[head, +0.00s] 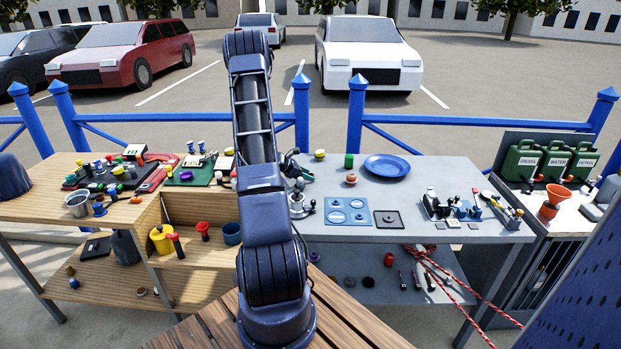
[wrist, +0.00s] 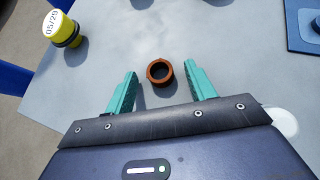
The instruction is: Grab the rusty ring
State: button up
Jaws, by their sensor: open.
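The rusty ring (wrist: 152,80) is a small orange-brown ring with a dark hole, lying on the grey tabletop in the wrist view. My gripper (wrist: 161,70) is open, with one teal finger to each side of the ring. A gap shows between the ring and each finger. Whether the fingertips are down at the ring's height I cannot tell. In the head view only part of the teal gripper (head: 303,174) shows beside my arm, and I cannot make out the ring there.
A yellow marked container (wrist: 62,30) stands at the upper left in the wrist view. A blue panel (wrist: 300,35) lies at the right. In the head view, a green cylinder (head: 349,160) and a blue plate (head: 387,167) are on the grey table (head: 440,173).

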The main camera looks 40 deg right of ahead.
jog(key=shift+c, duration=0.2)
jog(key=c, duration=1)
